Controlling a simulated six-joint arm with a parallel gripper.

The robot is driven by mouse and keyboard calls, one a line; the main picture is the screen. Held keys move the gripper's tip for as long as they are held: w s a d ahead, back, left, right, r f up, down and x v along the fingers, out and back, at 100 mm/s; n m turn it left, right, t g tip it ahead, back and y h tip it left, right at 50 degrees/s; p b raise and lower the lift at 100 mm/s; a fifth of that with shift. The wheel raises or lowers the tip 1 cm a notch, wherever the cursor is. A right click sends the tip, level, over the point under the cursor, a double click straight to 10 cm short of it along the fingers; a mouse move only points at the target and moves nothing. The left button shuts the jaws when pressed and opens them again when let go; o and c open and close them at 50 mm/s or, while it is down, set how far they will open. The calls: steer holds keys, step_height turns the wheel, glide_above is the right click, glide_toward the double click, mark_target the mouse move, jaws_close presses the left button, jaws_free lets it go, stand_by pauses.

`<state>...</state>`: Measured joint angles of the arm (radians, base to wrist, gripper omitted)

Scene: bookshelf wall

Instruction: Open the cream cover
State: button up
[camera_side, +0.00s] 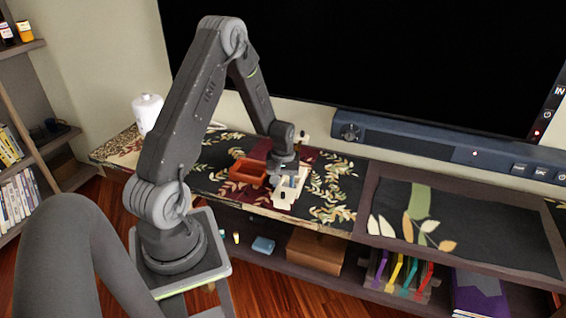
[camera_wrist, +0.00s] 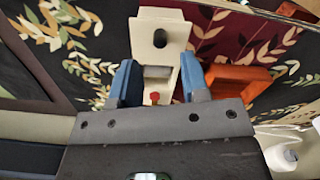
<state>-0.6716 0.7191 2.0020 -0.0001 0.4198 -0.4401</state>
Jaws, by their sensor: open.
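The cream cover (camera_wrist: 158,32) is a pale flat panel with a dark round knob or hole, at the top centre of the wrist view. It belongs to a cream case (camera_side: 290,192) on the patterned shelf top in the side view. My gripper (camera_wrist: 157,84) is open, its two blue fingers on either side of the case's narrower part. A grey bar and a small red piece (camera_wrist: 155,97) show between the fingers. In the side view my gripper (camera_side: 287,176) is low over the case and hides part of it. I cannot tell whether the fingers touch it.
An orange-red open tray (camera_side: 248,173) lies just left of the case; it also shows in the wrist view (camera_wrist: 235,78). A white bottle (camera_side: 147,112) stands at the back left. A dark soundbar (camera_side: 430,147) and a large screen (camera_side: 370,60) are behind. The shelf top to the right is clear.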

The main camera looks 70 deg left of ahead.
mark_target(283, 193)
step_height(283, 193, up, 9)
stand_by(0.3)
steer(key=shift+d+r, duration=0.1)
steer(key=d+r+m+t, duration=0.1)
steer(key=d+r+m, duration=0.3)
steer(key=d+r, duration=0.5)
steer(key=s+d+r+m+t, duration=0.2)
steer(key=s+d+r+m, duration=0.2)
steer(key=s+d+r, duration=0.2)
steer(key=s+d+r+m+t, duration=0.2)
steer(key=s+d+r+m, duration=0.2)
steer(key=d, duration=0.6)
steer(key=s+r, duration=0.2)
steer(key=s, duration=0.1)
steer(key=shift+m+t, duration=0.3)
steer(key=shift+m, duration=0.1)
